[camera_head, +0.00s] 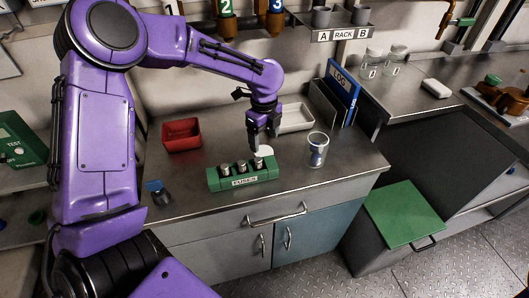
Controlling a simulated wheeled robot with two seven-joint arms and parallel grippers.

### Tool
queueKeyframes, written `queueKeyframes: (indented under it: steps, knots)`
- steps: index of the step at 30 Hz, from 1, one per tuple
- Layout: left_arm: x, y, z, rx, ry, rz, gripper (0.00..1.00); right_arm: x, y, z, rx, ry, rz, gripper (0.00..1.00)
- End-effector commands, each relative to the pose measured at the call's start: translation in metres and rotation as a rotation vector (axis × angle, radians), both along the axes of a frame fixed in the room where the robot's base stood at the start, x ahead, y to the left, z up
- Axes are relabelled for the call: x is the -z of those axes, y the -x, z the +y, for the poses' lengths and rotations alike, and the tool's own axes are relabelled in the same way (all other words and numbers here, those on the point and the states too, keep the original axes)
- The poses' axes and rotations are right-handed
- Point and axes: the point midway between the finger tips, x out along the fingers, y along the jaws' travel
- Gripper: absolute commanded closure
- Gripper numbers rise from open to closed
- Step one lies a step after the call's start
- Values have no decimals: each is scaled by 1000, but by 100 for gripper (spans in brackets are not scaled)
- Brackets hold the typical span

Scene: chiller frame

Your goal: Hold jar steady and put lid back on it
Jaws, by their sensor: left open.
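A clear glass jar (318,146) stands upright and open at the top on the steel counter, with a small blue and white item inside. A pale, flat, round piece that looks like the lid (265,151) lies on the counter behind the green fuse block, left of the jar. My left gripper (255,150) points down at this piece and partly covers it. Its fingers are open, and I cannot tell whether they touch it. The jar is to the right of this gripper, apart from it. My right gripper is not in view.
The green fuse block (242,175) with several upright cylinders is just in front of my left gripper. A red tray (182,134), a white tray (295,117) and a blue log binder (343,88) stand behind. A small blue-topped item (157,190) is near the left front edge.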

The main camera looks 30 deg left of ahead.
Motion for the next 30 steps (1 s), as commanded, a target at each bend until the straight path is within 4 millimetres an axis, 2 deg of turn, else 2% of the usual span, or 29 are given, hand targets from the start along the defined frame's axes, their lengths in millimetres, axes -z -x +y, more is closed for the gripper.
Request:
queueKeyframes:
  steps: [6, 9, 19, 20, 21, 23, 24, 30]
  knots:
    - [36, 2, -1, 0, 1, 3, 23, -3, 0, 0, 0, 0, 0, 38]
    - [45, 2, -1, 0, 1, 1, 23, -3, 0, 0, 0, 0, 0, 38]
    - [46, 2, 0, 0, 0, 0, 23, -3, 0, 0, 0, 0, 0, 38]
    - [46, 2, 0, 0, 0, 0, 26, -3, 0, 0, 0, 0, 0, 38]
    - [46, 2, 0, 0, 0, 0, 40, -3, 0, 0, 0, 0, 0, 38]
    - [46, 2, 0, 0, 0, 0, 59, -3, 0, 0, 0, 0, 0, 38]
    - [46, 2, 0, 0, 0, 0, 65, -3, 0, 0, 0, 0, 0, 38]
    - [46, 2, -1, 1, 0, 0, 65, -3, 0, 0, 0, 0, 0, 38]
